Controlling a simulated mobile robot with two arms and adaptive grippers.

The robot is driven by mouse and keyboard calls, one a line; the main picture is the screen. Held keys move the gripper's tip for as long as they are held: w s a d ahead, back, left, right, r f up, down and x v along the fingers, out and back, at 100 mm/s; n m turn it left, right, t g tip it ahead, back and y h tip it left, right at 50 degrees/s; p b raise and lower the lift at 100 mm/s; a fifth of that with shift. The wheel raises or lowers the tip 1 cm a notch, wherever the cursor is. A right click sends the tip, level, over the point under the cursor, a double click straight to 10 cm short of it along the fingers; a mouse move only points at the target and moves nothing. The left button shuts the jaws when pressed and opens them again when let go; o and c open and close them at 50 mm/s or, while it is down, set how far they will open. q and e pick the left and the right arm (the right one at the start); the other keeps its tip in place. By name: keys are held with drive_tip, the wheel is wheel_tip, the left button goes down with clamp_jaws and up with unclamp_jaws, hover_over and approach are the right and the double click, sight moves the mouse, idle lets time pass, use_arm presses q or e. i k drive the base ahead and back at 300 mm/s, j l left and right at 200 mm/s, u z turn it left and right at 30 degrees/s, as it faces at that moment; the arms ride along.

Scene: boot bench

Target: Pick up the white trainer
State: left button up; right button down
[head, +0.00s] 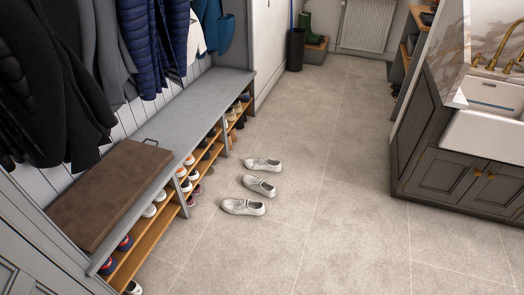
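Three pale, low lace-up shoes lie apart on the tiled floor in front of the bench. The nearest shoe (243,206) looks whitish with grey and points right. The middle shoe (258,187) looks greyer on top with a white sole and is turned at an angle. The farthest shoe (263,164) looks whitish and points right. They look much alike at this size, and I cannot tell which one is the white trainer. Neither of my grippers is in view.
A grey bench (205,98) with wooden shelves full of shoes runs along the left, under hanging coats (148,45). A dark sink cabinet (450,172) stands at right. The floor (335,165) between is clear.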

sight(267, 164)
drive_tip(key=i+l+z, duration=0.35)
drive_tip(key=i, duration=0.3)
drive_tip(key=i+z, duration=0.35)
drive_tip(key=i, duration=0.25)
